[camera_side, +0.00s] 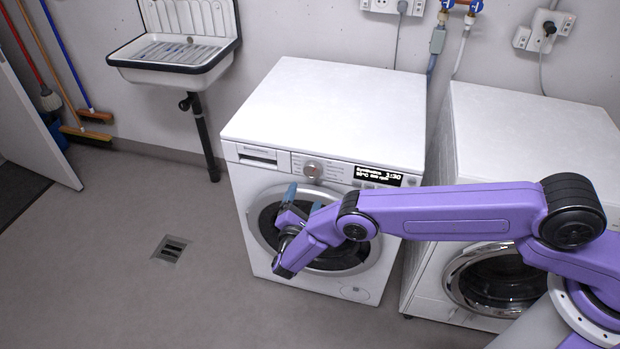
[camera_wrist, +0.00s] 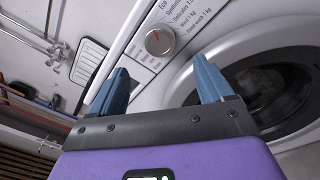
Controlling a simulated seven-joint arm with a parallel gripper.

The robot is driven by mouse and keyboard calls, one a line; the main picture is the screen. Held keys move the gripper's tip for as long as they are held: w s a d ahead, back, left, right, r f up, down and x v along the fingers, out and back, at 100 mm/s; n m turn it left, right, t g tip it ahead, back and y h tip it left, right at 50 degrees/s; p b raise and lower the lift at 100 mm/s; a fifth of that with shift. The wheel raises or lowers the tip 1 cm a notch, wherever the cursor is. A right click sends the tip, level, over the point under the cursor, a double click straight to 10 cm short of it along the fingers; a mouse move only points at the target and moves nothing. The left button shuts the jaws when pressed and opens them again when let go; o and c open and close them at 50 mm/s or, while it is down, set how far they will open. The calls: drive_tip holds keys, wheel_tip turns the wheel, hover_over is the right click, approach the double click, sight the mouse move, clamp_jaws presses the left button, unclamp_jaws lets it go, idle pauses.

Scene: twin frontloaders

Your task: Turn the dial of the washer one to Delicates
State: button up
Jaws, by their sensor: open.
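The left washer (camera_side: 330,110) is white, with a silver dial (camera_side: 313,170) at the middle of its front panel. Its lit display (camera_side: 378,175) reads "Synthetics", 1:30. The dial also shows in the wrist view (camera_wrist: 160,41), with a red mark near its upper left and programme names printed around it; "Synthetic" and "Delicates" are among them. My gripper (camera_side: 300,195) is in front of the washer's door, below the dial. In the wrist view my gripper (camera_wrist: 162,85) has its two blue fingers apart with nothing between them. The dial lies beyond the fingertips, untouched.
A second white washer (camera_side: 540,130) stands close at the right, partly behind my arm. The left washer's round door (camera_side: 345,262) is shut. A wall sink (camera_side: 175,50) with a drain pipe is at the upper left.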

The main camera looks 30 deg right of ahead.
sight(312, 173)
drive_tip(key=x, duration=0.8)
drive_tip(key=shift+w+d, duration=0.2)
drive_tip(key=shift+w, duration=0.1)
drive_tip(key=c, duration=1)
